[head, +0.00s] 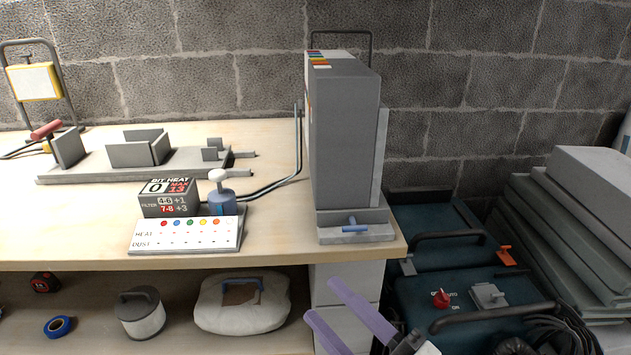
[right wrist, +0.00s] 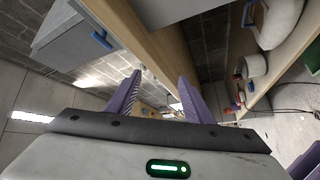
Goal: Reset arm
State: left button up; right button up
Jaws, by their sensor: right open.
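My right gripper (head: 340,322) shows at the bottom of the head view, with two purple fingers spread apart and nothing between them. It is in front of the bench's right end, below the tabletop edge. In the right wrist view the open fingers (right wrist: 158,98) point along the bench's wooden edge, and the space between them is empty.
The wooden bench (head: 60,225) carries a tall grey cabinet (head: 345,140), a heat display box (head: 168,198) and a grey fixture (head: 100,172). A white sack (head: 215,312) and a canister (head: 141,312) sit on the shelf below. A dark teal machine (head: 415,290) stands right of the bench.

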jog(key=s+d+f+m+h, duration=0.2)
jog(key=d+f+m+h, duration=0.55)
jog(key=f+m, duration=0.3)
jog(key=s+d+f+m+g+h, duration=0.3)
jog(key=s+f+m+g, duration=0.4)
jog(key=s+f, duration=0.5)
pick_arm(q)
notch_tip(320, 180, up, 10)
jog(key=s+a+y+p, duration=0.1)
jog(key=a+p, duration=0.1)
jog(key=p, duration=1.6)
jog(key=shift+a+r, duration=0.15)
jog(key=shift+r, duration=0.1)
pick_arm(e)
notch_tip(320, 180, up, 10)
jog(key=s+d, duration=0.1)
jog(key=d, duration=0.1)
jog(key=shift+s+d+m+h, duration=0.25)
jog(key=shift+m+h, duration=0.1)
jog(key=shift+m, duration=0.1)
pick_arm(q)
jog(key=shift+f, duration=0.1)
